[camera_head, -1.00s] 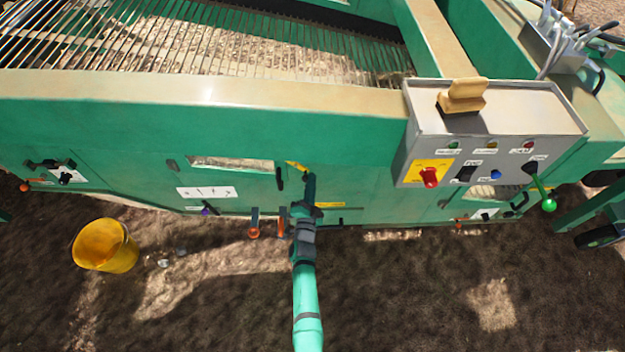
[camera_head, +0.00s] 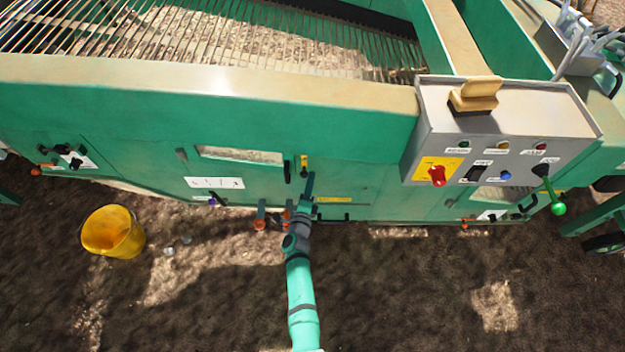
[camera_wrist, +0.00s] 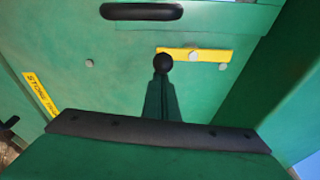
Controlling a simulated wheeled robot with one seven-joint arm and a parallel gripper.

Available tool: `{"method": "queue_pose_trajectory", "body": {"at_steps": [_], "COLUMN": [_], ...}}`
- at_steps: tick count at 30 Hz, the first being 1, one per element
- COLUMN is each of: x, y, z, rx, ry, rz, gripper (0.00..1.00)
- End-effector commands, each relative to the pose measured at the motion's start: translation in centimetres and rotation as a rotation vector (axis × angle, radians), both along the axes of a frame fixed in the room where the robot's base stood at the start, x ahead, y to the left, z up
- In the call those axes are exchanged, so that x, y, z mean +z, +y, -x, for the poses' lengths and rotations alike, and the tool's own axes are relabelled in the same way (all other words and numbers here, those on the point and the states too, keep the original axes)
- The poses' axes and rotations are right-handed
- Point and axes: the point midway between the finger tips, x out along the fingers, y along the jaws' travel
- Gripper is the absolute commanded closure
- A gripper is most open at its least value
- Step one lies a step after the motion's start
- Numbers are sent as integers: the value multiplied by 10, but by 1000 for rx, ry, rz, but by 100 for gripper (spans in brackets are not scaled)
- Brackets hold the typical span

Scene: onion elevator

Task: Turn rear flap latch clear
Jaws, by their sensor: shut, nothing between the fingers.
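The yellow latch bar (camera_head: 304,161) stands about upright on the green side panel, just right of a black handle. In the wrist view the yellow bar (camera_wrist: 208,55) runs sideways, with a bolt head on it. A black ball knob (camera_wrist: 163,63) sits at its left end. My gripper (camera_head: 310,176) is beside the lower end of the latch. In the wrist view my gripper's narrow fingers (camera_wrist: 162,82) are shut and empty, with their tips close to the knob. I cannot tell whether they touch it. The fingers' far ends are partly hidden by the knob.
Orange-ended levers (camera_head: 260,222) stick out low on the machine. A control box (camera_head: 500,135) juts out at right. A yellow bucket (camera_head: 112,232) stands on the soil.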

Motion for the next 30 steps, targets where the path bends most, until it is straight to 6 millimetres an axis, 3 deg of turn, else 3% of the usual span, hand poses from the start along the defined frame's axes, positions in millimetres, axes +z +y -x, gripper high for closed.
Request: {"method": "queue_pose_trajectory", "body": {"at_steps": [20, 30], "x": [-1, -4], "y": [2, -22], "z": [0, -4], "rx": [2, 8], "ry": [1, 0], "rz": [-33, -32], "gripper": [100, 100]}}
